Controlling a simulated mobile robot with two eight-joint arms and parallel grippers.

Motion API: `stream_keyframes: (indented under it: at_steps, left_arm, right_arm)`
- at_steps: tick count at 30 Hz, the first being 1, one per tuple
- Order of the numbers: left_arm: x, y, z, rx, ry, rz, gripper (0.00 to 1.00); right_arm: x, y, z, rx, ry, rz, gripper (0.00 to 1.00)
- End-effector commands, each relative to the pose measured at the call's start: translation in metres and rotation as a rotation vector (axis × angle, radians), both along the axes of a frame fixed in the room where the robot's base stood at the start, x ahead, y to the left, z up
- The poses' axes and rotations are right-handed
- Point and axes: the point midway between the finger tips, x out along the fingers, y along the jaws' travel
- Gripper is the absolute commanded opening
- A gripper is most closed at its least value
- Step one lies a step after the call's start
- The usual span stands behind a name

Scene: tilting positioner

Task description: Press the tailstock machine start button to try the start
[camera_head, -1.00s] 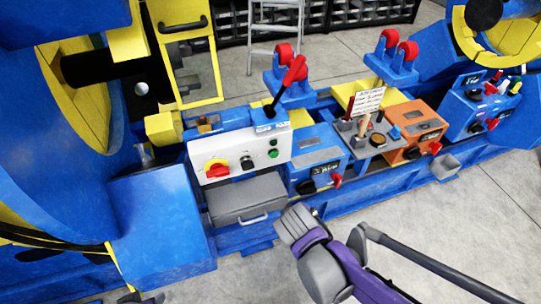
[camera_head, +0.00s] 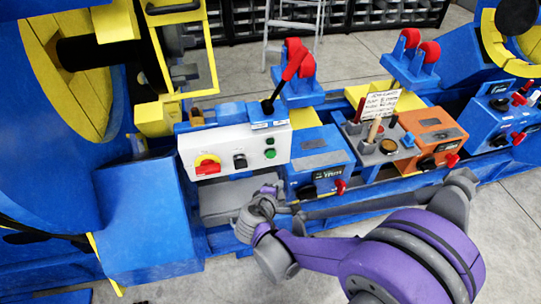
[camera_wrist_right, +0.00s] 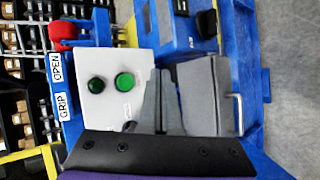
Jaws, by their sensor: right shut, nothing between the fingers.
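A white control panel (camera_head: 222,153) carries two round buttons near its right end. The upper one is dark green (camera_head: 270,141), the lower one brighter green (camera_head: 270,154). The right wrist view shows the dark green button (camera_wrist_right: 97,85) and the bright green button (camera_wrist_right: 125,82) side by side. No label readable here says which is the tailstock start button. My right gripper (camera_head: 255,205) is shut and empty, below the panel and in front of the grey drawer box. In the right wrist view its fingers (camera_wrist_right: 170,102) show beside the bright green button, apart from it. My left gripper is not in view.
The grey drawer box (camera_head: 222,200) sits below. A blue box (camera_head: 320,155) and orange box (camera_head: 430,135) stand to the right.

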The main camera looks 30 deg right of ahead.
Motion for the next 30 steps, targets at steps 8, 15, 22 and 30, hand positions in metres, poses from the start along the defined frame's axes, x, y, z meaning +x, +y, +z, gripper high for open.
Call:
stream_keyframes:
  at_steps: [8, 15, 22, 30]
  left_arm:
    - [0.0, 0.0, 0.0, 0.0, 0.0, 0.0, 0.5]
    - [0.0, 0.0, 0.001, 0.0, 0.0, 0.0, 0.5]
    - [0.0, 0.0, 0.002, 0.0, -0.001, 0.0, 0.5]
    - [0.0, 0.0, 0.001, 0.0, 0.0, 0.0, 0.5]
  right_arm:
    - [0.004, -0.001, 0.0, 0.001, 0.0, -0.002, 0.0]
    - [0.032, -0.008, 0.0, 0.001, 0.0, -0.002, 0.0]
    - [0.063, -0.015, 0.0, 0.003, 0.0, -0.003, 0.0]
    - [0.083, -0.02, 0.0, 0.002, 0.0, -0.002, 0.0]
